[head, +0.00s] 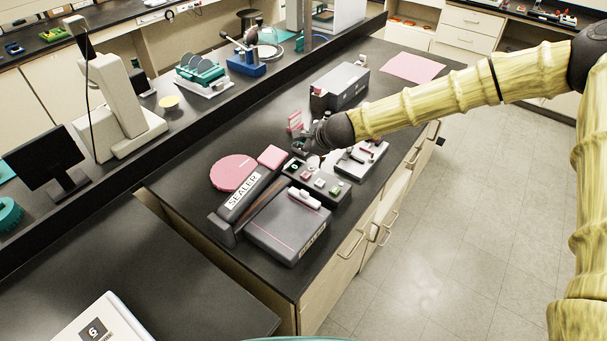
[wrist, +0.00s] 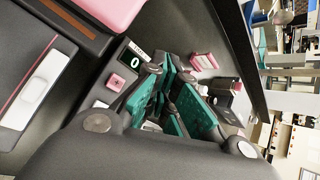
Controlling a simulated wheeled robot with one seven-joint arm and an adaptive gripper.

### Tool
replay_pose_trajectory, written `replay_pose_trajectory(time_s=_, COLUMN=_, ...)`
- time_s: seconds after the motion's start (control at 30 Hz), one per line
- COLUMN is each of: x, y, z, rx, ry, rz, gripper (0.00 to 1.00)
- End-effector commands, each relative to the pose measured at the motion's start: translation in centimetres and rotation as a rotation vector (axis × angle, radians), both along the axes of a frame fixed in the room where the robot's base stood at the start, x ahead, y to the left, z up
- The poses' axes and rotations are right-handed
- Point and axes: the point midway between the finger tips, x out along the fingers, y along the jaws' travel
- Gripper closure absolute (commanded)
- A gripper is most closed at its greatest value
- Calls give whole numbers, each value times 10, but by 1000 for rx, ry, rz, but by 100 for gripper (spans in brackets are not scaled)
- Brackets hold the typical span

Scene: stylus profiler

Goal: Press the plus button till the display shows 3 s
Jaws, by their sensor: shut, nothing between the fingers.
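The sealer (head: 285,225) is a dark grey machine on the black bench, with a control box (head: 345,197) at its back right. The small display (wrist: 135,61) reads 0 in green-white digits in the wrist view. A pink button (wrist: 115,84) sits beside the display; its symbol is too small to read. My gripper (head: 303,146) is shut and empty, above the far end of the control box. Its teal finger pads (wrist: 165,85) hide part of the box in the wrist view. I cannot tell which button is plus.
A pink disc (head: 234,172) and a pink block (head: 272,156) lie left of the gripper. A small pink-and-white stand (head: 295,122) is just behind it. A grey device (head: 362,158) stands to the right and a larger grey box (head: 340,86) farther back.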

Motion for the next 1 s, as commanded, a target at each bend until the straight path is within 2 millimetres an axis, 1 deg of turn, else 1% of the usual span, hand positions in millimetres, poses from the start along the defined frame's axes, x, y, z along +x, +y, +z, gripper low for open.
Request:
replay_pose_trajectory(time_s=0.17, x=0, y=0, z=-1, rx=-1, ry=0, rz=2, gripper=100)
replay_pose_trajectory(time_s=0.37, x=-1, y=0, z=-9, rx=-1, ry=0, rz=1, gripper=100)
replay_pose_trajectory(time_s=0.57, x=0, y=0, z=-26, rx=0, ry=0, rz=2, gripper=100)
replay_pose_trajectory(time_s=1.0, x=-1, y=1, z=-77, rx=-2, ry=0, rz=3, gripper=100)
